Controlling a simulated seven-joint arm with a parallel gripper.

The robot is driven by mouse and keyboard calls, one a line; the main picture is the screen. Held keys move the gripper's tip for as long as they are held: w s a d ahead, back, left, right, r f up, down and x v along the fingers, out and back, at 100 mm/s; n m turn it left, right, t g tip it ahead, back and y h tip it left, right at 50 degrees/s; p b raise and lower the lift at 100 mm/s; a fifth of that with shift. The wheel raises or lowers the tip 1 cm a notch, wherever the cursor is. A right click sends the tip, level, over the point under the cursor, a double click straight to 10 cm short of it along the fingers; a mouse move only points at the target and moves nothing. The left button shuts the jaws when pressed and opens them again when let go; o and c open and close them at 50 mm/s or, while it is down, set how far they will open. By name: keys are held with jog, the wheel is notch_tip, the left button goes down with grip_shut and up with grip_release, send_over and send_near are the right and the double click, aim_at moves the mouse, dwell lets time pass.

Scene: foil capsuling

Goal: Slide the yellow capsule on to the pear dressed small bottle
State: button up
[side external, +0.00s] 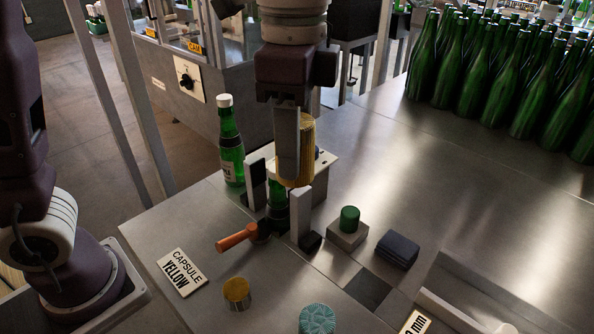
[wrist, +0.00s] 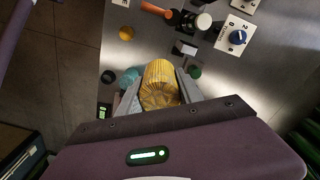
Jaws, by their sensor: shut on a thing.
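The yellow capsule (side external: 306,140), a ribbed sleeve, is held upright in my gripper (side external: 293,165). In the wrist view the capsule (wrist: 160,80) sits between the two grey fingers. A small green bottle (side external: 278,197) stands in the clamp fixture (side external: 301,213); its upper part is hidden behind the capsule and fingers in the side view. I cannot tell whether the capsule touches the bottle or is in line with it. Any pear dressing on it cannot be made out.
A labelled green bottle (side external: 230,145) with a white cap stands behind the fixture. An orange handle (side external: 237,237) sticks out in front. A green cylinder on a block (side external: 348,233), dark cloth (side external: 397,249), gold disc (side external: 237,292) and teal ribbed piece (side external: 317,319) lie around. Several bottles fill the back right.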

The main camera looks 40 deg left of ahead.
aim_at(275, 180)
jog(key=w+a+f+n, duration=0.1)
jog(key=w+a, duration=0.1)
jog(key=a, duration=0.1)
jog(key=w+a+f+n, duration=0.1)
jog(key=a+n, duration=0.1)
jog(key=a, duration=0.2)
jog(key=w+a+f+n, duration=0.1)
jog(key=w+a+f, duration=0.1)
jog(key=a, duration=0.1)
jog(key=shift+w+a, duration=0.25)
jog(key=shift+w, duration=0.05)
jog(key=shift+f, duration=0.55)
jog(key=shift+f, duration=5.15)
jog(key=o, duration=1.4)
jog(key=shift+c, duration=0.2)
